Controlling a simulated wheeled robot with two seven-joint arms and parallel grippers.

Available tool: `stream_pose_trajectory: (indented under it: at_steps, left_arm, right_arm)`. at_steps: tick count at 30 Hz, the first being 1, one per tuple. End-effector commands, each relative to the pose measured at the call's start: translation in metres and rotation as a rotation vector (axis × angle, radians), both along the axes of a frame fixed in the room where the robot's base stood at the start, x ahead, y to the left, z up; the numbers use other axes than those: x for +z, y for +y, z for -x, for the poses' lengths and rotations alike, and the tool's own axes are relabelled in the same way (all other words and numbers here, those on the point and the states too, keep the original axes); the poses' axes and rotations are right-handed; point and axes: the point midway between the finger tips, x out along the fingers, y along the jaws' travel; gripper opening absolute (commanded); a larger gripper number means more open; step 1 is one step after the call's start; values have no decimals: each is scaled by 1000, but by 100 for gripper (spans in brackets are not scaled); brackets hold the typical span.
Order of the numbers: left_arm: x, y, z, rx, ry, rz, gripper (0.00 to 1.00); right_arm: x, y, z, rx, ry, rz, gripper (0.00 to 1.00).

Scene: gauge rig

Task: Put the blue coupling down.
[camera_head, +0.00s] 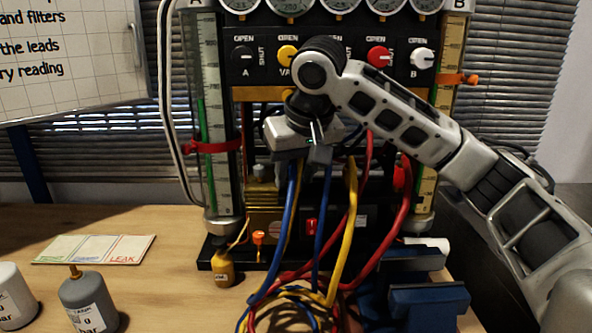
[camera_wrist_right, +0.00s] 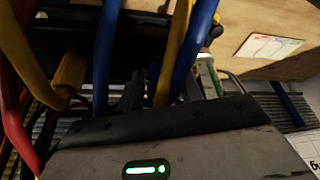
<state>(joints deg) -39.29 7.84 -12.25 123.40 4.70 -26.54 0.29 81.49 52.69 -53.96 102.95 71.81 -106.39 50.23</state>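My right gripper (camera_head: 306,152) is in front of the middle of the gauge rig, below the valve row, pointing down and away from me. Blue hoses (camera_head: 287,225) hang just below it and run down to a tangle on the table. In the right wrist view, blue hose (camera_wrist_right: 196,38) passes close beyond the gripper's dark fingers (camera_wrist_right: 148,94). I cannot make out the blue coupling itself; the gripper body and hoses cover that area. Whether the fingers are shut on anything cannot be told. My left gripper is in neither view.
Yellow hose (camera_head: 344,235) and red hose (camera_head: 388,232) crowd the space below the gripper. A small yellow bottle (camera_head: 223,268), blue blocks (camera_head: 428,303) and a grey weight (camera_head: 88,300) stand around. The table (camera_head: 165,262) is clear between the weight and the bottle.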

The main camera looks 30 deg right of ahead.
Motion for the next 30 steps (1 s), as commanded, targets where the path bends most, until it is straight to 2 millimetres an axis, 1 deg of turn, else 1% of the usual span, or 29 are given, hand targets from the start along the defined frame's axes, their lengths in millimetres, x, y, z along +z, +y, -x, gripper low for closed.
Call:
stream_pose_trajectory:
  at_steps: [8, 11, 14, 17, 19, 21, 24, 27, 30]
  left_arm:
    - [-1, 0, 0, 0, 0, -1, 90]
    - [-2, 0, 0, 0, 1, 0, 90]
    - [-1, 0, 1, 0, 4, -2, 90]
    - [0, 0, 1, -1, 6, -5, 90]
    - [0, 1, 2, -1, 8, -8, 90]
    - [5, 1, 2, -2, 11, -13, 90]
    - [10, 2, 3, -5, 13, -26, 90]
    - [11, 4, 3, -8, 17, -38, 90]
    - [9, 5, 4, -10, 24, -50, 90]
  right_arm:
    - [0, 0, 0, 0, 0, 0, 43]
    - [4, 0, 0, -1, -1, 0, 43]
    - [16, 1, 5, 1, -2, -2, 43]
    - [35, 3, 11, 1, -4, -1, 43]
    - [50, 4, 18, 2, -5, -2, 43]
    - [68, 4, 24, 1, -6, 0, 43]
    - [87, 5, 32, 0, -5, 3, 43]
    - [101, 5, 38, -2, -4, 2, 43]
    - [110, 6, 42, 0, -2, 1, 43]
